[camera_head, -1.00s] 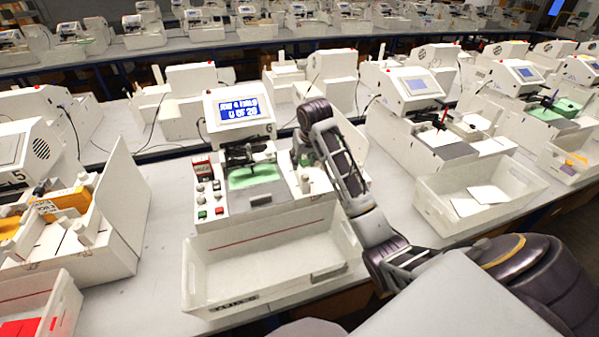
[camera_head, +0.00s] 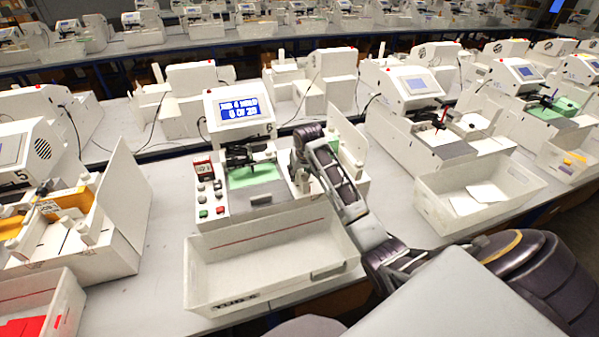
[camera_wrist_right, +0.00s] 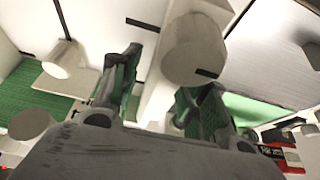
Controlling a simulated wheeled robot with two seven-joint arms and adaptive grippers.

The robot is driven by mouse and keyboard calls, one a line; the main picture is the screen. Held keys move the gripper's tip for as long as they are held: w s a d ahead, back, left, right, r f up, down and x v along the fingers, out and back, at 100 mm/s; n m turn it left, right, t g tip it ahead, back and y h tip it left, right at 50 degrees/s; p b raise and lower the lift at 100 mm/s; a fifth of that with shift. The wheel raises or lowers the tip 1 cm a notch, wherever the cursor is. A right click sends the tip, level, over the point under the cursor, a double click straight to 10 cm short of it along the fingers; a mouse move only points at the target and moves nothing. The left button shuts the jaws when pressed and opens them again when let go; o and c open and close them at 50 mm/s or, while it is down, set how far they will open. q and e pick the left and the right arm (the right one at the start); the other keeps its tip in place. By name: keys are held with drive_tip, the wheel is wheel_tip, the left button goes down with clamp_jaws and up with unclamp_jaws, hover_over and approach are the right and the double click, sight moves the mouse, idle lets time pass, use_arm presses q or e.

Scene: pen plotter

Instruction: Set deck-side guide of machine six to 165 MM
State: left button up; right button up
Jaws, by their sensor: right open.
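Machine six (camera_head: 238,150) is a white plotter with a lit blue screen (camera_head: 240,110) and a green deck (camera_head: 253,176). My right gripper (camera_head: 302,180) is low at the right side of this deck, mostly hidden behind its own wrist. In the right wrist view the right gripper (camera_wrist_right: 160,82) is open, with green-padded fingers apart. A white cylindrical knob (camera_wrist_right: 195,50) shows by the fingers, near the right one; I cannot tell whether it touches. Whether this knob belongs to the deck-side guide, and the scale reading, cannot be told. My left gripper is not in view.
A white bin (camera_head: 275,262) stands in front of machine six. A button panel (camera_head: 207,195) is left of the deck. A white upright panel (camera_head: 347,140) stands behind my right wrist. Machine five (camera_head: 65,225) is to the left; another open bin (camera_head: 480,190) is to the right.

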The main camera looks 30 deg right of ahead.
drive_tip(key=shift+c, duration=0.4)
clamp_jaws()
drive_tip(key=shift+d, duration=0.1)
drive_tip(key=shift+s+d, duration=0.15)
drive_tip(key=shift+d, duration=0.35)
drive_tip(key=shift+o, duration=0.4)
unclamp_jaws()
drive_tip(key=shift+r, duration=0.1)
